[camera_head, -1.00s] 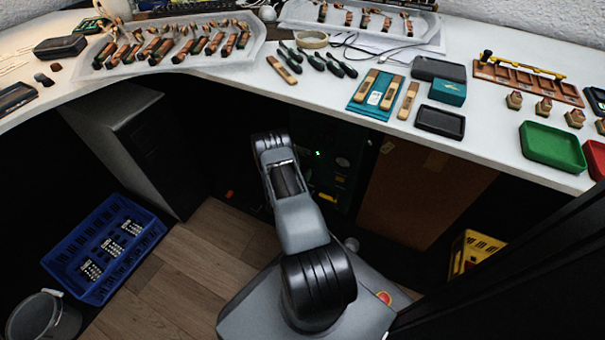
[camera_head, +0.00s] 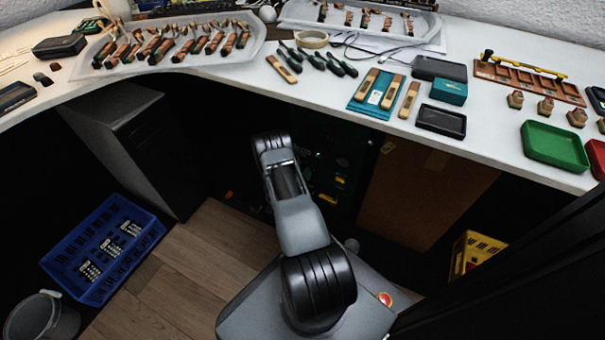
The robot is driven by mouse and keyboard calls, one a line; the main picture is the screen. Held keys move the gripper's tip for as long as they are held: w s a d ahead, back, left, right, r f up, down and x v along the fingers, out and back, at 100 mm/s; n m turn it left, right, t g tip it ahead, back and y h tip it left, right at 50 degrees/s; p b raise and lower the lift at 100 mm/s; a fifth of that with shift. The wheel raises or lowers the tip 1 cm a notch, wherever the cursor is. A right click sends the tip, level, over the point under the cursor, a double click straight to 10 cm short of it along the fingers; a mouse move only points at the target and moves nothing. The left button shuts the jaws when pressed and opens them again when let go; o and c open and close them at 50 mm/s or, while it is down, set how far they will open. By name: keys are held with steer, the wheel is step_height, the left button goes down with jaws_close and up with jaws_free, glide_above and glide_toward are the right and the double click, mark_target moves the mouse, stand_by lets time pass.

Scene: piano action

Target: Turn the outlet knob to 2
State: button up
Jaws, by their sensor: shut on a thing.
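A dark green unit (camera_head: 350,165) stands in the shadow under the bench, behind my arm. A small green light (camera_head: 318,154) glows on its front, and two small yellow marks (camera_head: 328,198) show lower down. I cannot make out the outlet knob or its numbers; it is too dark, or my arm hides it. My arm reaches forward under the bench toward this unit. My gripper is hidden beyond the arm's far end, so its fingers do not show.
The white bench edge (camera_head: 420,143) overhangs the unit. A brown board (camera_head: 420,200) stands to the right and a grey cabinet (camera_head: 135,150) to the left. A blue crate (camera_head: 105,245), a bucket (camera_head: 38,318) and a yellow crate (camera_head: 477,255) are on the floor.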

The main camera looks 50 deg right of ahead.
steer(key=o, duration=0.9)
steer(key=shift+a, duration=0.1)
steer(key=shift+p+v, duration=2.2)
steer(key=shift+v, duration=4.7)
steer(key=shift+s, duration=0.1)
